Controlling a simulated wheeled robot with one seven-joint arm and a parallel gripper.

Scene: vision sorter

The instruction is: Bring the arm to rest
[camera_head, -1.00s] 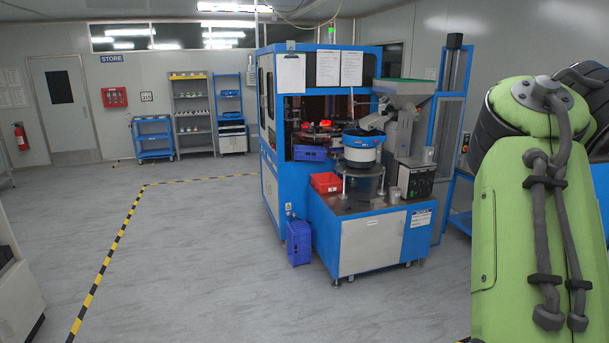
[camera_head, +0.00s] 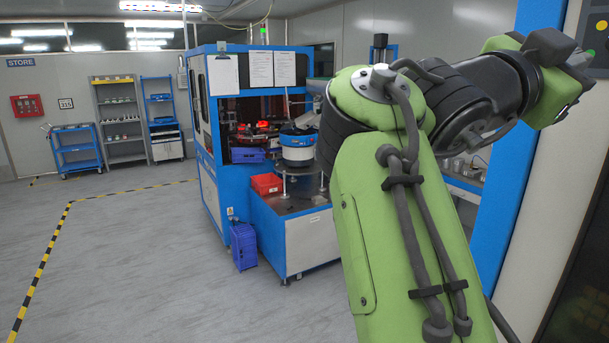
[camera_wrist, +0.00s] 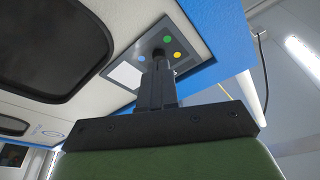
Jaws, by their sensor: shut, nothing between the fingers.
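My green arm fills the right half of the head view, bent at a dark joint, with its far end reaching to the upper right. My gripper (camera_wrist: 160,58) shows in the wrist view as two dark fingers close together, with nothing seen between them. Behind the fingertips is a control panel (camera_wrist: 184,44) with green, yellow, red and blue buttons on a white and blue machine front. I cannot tell whether the fingertips touch the panel. In the head view the fingers are hard to make out.
A white and blue machine front (camera_head: 588,150) stands close on the right, beside my arm. A blue sorting machine (camera_head: 215,175) stands left of my arm, with a blue crate (camera_head: 243,246) on the floor beside it. Open floor (camera_head: 120,270) lies to the left, with yellow-black tape.

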